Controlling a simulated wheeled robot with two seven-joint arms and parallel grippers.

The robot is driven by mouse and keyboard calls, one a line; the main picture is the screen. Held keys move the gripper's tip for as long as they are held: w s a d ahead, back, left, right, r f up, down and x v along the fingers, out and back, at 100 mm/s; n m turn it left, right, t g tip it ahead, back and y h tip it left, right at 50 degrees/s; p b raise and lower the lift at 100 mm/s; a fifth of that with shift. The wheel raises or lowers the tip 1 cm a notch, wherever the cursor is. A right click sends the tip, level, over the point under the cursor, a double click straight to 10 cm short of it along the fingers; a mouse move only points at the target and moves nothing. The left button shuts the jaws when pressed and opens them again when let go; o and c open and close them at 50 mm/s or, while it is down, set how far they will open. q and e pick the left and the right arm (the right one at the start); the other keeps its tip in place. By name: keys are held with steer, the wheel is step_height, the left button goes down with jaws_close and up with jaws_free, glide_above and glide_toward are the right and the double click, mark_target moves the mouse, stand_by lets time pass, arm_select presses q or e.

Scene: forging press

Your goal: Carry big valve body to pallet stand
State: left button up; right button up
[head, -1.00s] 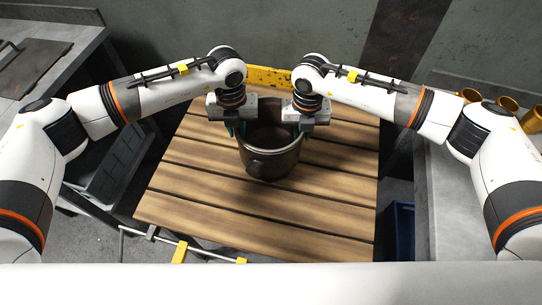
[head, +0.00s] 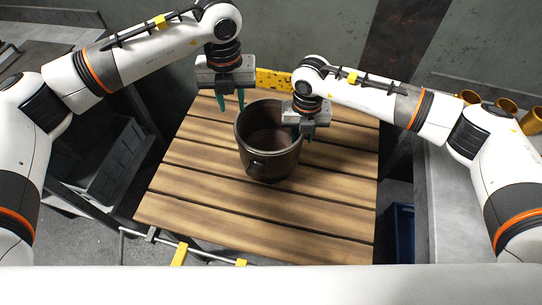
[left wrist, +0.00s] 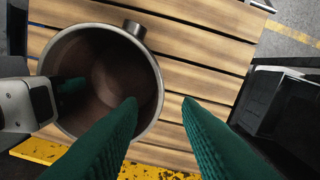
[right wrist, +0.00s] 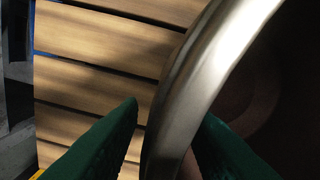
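The big valve body (head: 268,168), a dark metal pot-like cylinder with an open top and a short side stub, stands upright on the slatted wooden top of the pallet stand (head: 215,205). My left gripper (head: 231,106) is open and empty, raised clear of the rim at the back left. In the left wrist view the valve body's rim (left wrist: 158,75) lies below its spread fingers. My right gripper (head: 302,133) is at the right rim. In the right wrist view its fingers straddle the rim (right wrist: 190,90), one outside and one inside, with a gap at the outer finger.
A yellow edge (head: 275,80) runs along the back of the stand. Several brass-coloured cups (head: 506,104) stand on the grey bench at right. A blue bin (head: 402,232) is below it. A dark crate (head: 112,160) is at left. The front slats are clear.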

step_height(320, 180, up, 12)
stand_by(0.6)
stand_by(0.4)
